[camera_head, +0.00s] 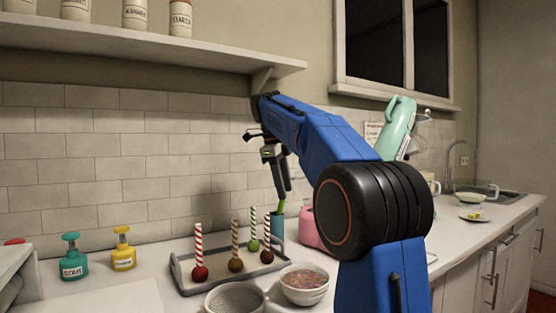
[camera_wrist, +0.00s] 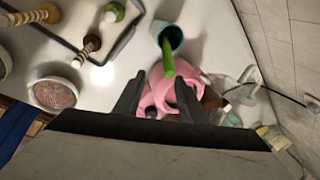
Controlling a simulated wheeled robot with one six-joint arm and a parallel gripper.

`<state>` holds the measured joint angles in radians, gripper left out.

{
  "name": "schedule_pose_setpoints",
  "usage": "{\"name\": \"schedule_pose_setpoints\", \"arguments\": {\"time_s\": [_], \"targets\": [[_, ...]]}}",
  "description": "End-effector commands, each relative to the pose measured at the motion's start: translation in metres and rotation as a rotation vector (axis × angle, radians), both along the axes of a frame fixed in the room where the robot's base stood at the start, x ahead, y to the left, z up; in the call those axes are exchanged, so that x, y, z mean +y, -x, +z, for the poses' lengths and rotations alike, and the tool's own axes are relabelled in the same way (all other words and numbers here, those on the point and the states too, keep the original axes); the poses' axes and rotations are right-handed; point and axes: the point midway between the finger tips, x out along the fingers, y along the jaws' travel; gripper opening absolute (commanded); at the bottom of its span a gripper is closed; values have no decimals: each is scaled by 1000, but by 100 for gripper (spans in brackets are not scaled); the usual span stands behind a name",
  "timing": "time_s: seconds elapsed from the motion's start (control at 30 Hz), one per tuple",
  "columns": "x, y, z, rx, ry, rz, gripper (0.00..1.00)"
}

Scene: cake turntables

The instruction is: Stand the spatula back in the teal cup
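The teal cup (camera_head: 277,228) stands on the counter behind the tray's right end. It also shows at the top of the wrist view (camera_wrist: 173,35). The green spatula (camera_head: 281,206) rises from the cup's mouth; in the wrist view its green end (camera_wrist: 168,62) points towards my gripper. Its lower part is hidden inside the cup. My gripper (camera_head: 286,190) is above the cup, pointing down. In the wrist view its two dark fingers (camera_wrist: 158,88) are spread wide with nothing clasped. The spatula's end appears between and just beyond the fingertips, with gaps at both sides.
A pink container (camera_head: 310,228) stands close right of the cup. A tray (camera_head: 185,275) with several striped-stick cake pops and a sprinkle bowl (camera_head: 304,284) are nearby. Teal (camera_head: 73,262) and yellow (camera_head: 123,255) pump bottles stand left. The tiled wall is close behind.

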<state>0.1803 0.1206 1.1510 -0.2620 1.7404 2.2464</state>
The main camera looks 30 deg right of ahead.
Motion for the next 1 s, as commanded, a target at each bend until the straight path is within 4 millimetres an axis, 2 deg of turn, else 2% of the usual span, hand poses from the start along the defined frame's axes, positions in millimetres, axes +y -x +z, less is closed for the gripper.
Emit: {"name": "schedule_pose_setpoints", "arguments": {"time_s": [0.2, 0.5, 0.7, 1.0], "targets": [[12, 2, 41, -1, 0, 0, 37], [24, 5, 82, 1, 1, 1, 37], [27, 6, 95, 2, 0, 1, 37], [28, 7, 98, 1, 0, 0, 37]]}}
